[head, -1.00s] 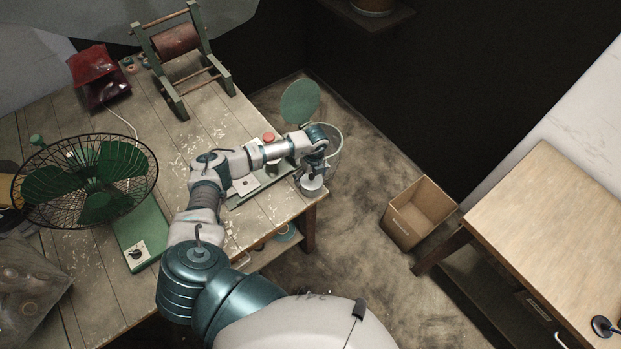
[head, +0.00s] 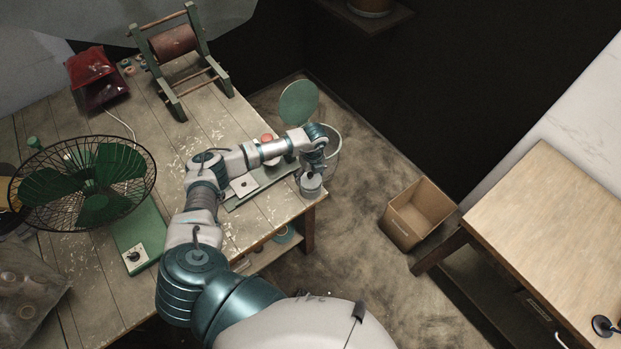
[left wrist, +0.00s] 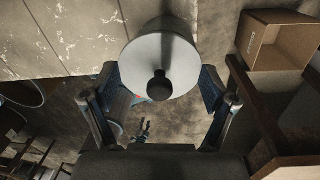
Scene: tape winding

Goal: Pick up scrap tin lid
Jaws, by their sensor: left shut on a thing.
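The scrap tin lid (left wrist: 150,62) is a round pale grey disc with a black knob at its middle in the left wrist view. It lies between the two fingers of my left gripper (left wrist: 160,100), which is shut on it. A grey cylindrical body (left wrist: 165,25) shows behind the lid; I cannot tell whether the two touch. In the head view my left gripper (head: 313,160) points down at the table's right corner, just above a grey tin shape (head: 311,186), and its fingers are largely hidden. My right gripper is not in view.
A wooden table (head: 215,115) holds a green fan (head: 85,185), a roller stand (head: 175,45) and a red bag (head: 95,78). A bin (head: 333,150) with a raised green lid (head: 299,102) stands behind my gripper. A cardboard box (head: 417,213) sits on the floor near another table (head: 555,235).

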